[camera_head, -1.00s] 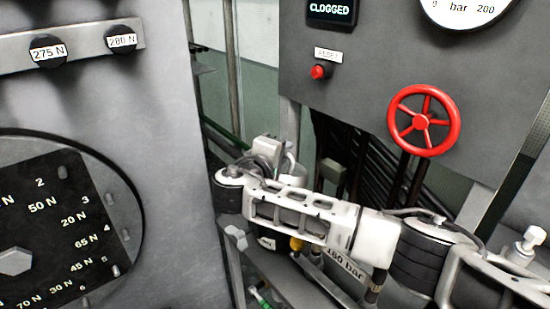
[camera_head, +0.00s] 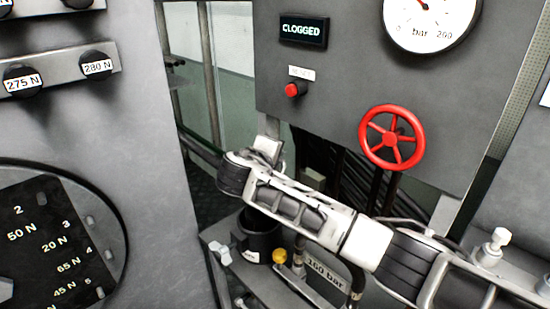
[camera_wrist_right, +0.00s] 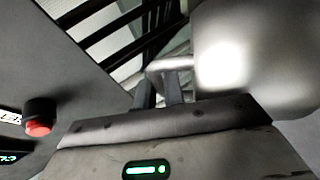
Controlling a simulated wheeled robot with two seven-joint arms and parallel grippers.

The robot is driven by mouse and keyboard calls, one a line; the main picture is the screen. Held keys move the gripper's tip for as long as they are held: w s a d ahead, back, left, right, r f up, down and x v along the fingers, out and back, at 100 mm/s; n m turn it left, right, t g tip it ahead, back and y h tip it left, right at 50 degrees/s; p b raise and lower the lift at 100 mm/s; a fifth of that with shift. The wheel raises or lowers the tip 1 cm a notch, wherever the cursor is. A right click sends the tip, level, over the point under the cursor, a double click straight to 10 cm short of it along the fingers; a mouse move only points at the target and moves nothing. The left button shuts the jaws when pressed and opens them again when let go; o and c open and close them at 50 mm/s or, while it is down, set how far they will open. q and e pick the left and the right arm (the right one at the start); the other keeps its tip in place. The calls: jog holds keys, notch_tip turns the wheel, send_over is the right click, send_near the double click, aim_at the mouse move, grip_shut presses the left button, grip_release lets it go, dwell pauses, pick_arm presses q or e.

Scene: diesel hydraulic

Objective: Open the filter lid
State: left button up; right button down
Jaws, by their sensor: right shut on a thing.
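A black cylindrical filter housing (camera_head: 262,240) with a small white label stands on the low bench in the head view, and its top looks dark and open. My right arm crosses above it from the right. In the right wrist view my right gripper (camera_wrist_right: 160,88) is shut on a pale handle (camera_wrist_right: 172,63). The handle seems to join a large rounded grey body (camera_wrist_right: 235,60), probably the filter lid. In the head view the right fingertips are hidden behind my wrist. My left gripper is not in view.
A grey panel carries a CLOGGED display (camera_head: 303,30), a red reset button (camera_head: 295,89), a gauge and a red handwheel (camera_head: 391,138). A yellow knob (camera_head: 279,256) and a 160 bar pipe label (camera_head: 326,272) are close to the housing. A grey cabinet stands left.

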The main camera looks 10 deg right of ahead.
jog(key=c, duration=1.8)
grip_release()
jog(key=shift+r, duration=0.1)
jog(key=shift+o, duration=0.2)
jog(key=b+v, duration=0.2)
jog(key=v, duration=1.4)
